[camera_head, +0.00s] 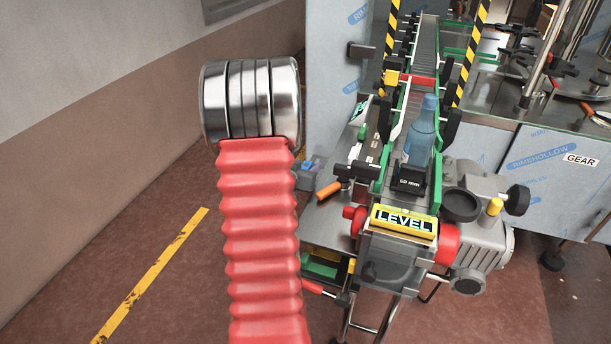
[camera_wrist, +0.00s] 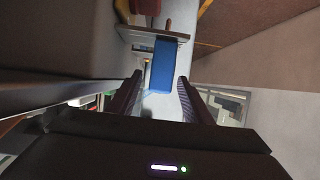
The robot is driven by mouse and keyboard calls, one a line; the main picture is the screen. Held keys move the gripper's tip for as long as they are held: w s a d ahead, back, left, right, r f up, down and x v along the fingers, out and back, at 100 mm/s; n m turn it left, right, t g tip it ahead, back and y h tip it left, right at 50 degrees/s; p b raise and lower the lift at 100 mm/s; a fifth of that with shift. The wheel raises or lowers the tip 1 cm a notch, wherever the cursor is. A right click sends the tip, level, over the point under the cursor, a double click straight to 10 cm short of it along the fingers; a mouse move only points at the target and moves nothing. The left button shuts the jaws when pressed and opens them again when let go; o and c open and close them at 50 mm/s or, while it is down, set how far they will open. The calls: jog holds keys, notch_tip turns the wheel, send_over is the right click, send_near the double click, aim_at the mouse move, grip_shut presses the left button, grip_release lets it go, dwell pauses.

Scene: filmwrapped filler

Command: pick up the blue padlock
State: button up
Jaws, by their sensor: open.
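The blue padlock (camera_wrist: 163,64) shows in the wrist view as a blue block, just beyond the fingertips and lined up with the gap between them. Its shackle cannot be made out. My gripper (camera_wrist: 158,82) is open, with one dark finger on each side of the gap and nothing held. In the head view my red arm and its silver end hide the gripper. A small blue item (camera_head: 307,166) shows there just right of my arm; I cannot tell if it is the padlock.
A narrow conveyor (camera_head: 425,55) with green rails carries a blue bottle (camera_head: 421,132). A grey motor (camera_head: 480,235) sits at its near end. An orange-handled tool (camera_head: 329,190) lies left of the conveyor. The floor at left, with a yellow line (camera_head: 150,277), is clear.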

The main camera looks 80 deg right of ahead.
grip_shut()
dwell(0.6)
